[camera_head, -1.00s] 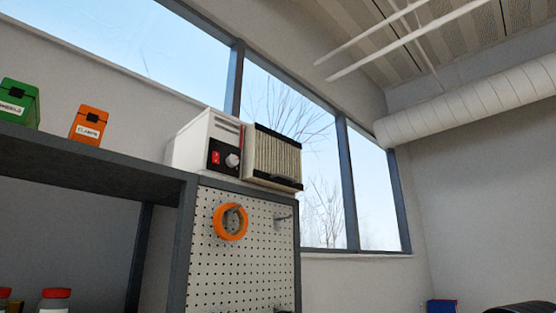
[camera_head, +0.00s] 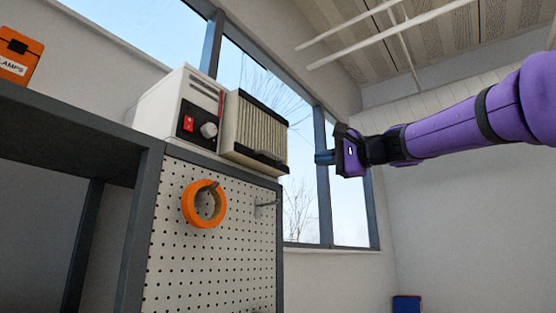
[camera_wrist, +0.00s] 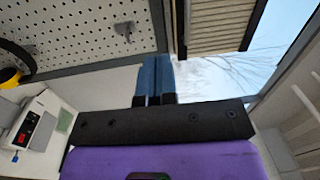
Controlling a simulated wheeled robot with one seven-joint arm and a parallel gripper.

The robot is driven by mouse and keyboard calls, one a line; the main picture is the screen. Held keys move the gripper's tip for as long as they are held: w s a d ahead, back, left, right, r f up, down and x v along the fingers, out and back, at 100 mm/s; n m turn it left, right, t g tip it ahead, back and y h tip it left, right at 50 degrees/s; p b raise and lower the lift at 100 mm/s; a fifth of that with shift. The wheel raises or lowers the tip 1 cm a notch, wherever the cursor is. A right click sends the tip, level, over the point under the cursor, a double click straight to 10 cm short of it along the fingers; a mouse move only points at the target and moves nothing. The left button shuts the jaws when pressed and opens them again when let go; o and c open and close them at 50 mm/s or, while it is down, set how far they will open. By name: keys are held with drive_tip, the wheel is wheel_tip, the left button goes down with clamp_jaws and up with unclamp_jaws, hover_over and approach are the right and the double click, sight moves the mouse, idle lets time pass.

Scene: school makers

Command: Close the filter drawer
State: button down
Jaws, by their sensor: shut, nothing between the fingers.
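The filter drawer (camera_head: 256,128), a pleated cream filter in a black frame, sticks out from the front of a white box unit (camera_head: 168,108) on top of the shelf. The unit has a red switch and a grey knob. My gripper (camera_head: 318,157) is shut and empty, to the right of the drawer and apart from it, pointing left. In the wrist view the two blue fingers (camera_wrist: 154,72) lie together. The drawer's pleats (camera_wrist: 218,27) show at the upper right there, beyond the fingertips.
A pegboard (camera_head: 235,235) with an orange tape roll (camera_head: 204,204) on a hook is below the unit. An orange box (camera_head: 18,56) stands on the dark shelf (camera_head: 85,130) at left. Windows are behind. The space between gripper and drawer looks clear.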

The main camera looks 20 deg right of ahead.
wheel_tip(320, 180, up, 3)
drive_tip(key=w+t, duration=0.1)
drive_tip(key=w, duration=0.1)
approach(261, 158)
drive_tip(key=w+a+r, duration=0.1)
drive_tip(key=w+a, duration=0.1)
drive_tip(key=shift+w+r+m, duration=0.3)
drive_tip(key=shift+w+r, duration=0.05)
drive_tip(key=shift+r, duration=0.05)
drive_tip(key=shift+f+x, duration=0.2)
drive_tip(key=shift+x, duration=1.2)
drive_tip(key=shift+f+x, duration=0.25)
drive_tip(key=shift+x, duration=1.15)
drive_tip(key=shift+w, duration=0.1)
drive_tip(key=shift+f, duration=0.15)
